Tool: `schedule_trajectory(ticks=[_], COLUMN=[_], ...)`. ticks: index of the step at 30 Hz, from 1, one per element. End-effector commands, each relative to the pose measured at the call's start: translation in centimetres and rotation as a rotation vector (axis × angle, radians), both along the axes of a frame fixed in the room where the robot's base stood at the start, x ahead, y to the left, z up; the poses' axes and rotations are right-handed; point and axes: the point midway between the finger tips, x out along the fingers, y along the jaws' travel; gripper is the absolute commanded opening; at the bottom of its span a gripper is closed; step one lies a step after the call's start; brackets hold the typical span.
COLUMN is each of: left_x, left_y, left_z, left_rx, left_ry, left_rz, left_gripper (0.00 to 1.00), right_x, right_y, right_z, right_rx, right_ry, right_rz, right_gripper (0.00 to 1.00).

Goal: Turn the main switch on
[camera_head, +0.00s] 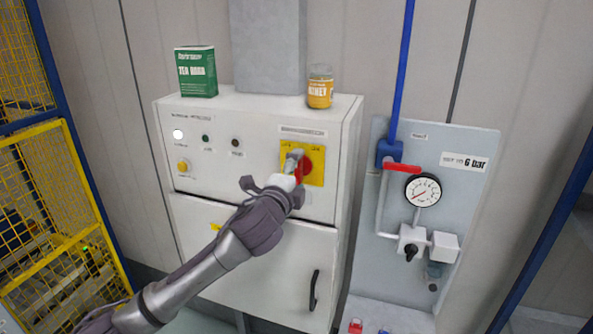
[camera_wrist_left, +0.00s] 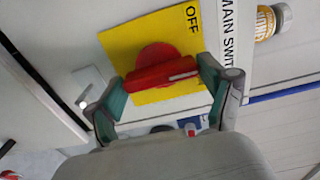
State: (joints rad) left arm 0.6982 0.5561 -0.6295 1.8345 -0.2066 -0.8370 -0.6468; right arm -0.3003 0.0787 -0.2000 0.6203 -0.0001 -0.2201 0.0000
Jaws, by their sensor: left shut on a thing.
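The main switch is a red rotary knob (camera_head: 305,164) on a yellow plate (camera_head: 317,149) at the upper right of the white control cabinet's front. In the left wrist view, the knob's red handle bar (camera_wrist_left: 161,73) lies across the view, and OFF is printed on the yellow plate (camera_wrist_left: 185,29). My left gripper (camera_head: 294,162) is at the knob, shut on it, with one finger at each end of the bar in the left wrist view (camera_wrist_left: 162,88). It covers part of the knob in the head view. My right gripper is not in view.
A green tea box (camera_head: 196,72) and a honey jar (camera_head: 320,87) stand on the cabinet top (camera_head: 250,101). A panel with a pressure gauge (camera_head: 423,190) and blue pipe is to the right. A yellow mesh fence (camera_head: 45,190) stands at left. The cabinet door has a black handle (camera_head: 314,289).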

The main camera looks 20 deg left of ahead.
Motion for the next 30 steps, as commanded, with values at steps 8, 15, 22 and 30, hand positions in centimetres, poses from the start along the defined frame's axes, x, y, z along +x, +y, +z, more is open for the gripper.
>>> schedule_trajectory(ticks=[8, 15, 22, 30], left_x=[0.0, 0.0, 0.0, -2.8], left_y=[0.0, 0.1, 0.0, 0.1], left_z=[0.0, 0.0, 0.0, -0.2], left_rx=[0.010, 0.008, 0.006, 0.007], left_ry=[-0.001, 0.000, 0.000, 0.001], left_rz=[0.002, 0.002, 0.001, 0.000], left_gripper=[0.46, 1.00, 1.00, 1.00], right_x=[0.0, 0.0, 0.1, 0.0], right_y=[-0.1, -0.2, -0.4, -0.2], right_z=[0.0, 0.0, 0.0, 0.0], right_rx=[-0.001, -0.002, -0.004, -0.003], right_ry=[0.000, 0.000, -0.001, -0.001], right_rz=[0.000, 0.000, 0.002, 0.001], right_gripper=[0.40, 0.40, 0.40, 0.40])
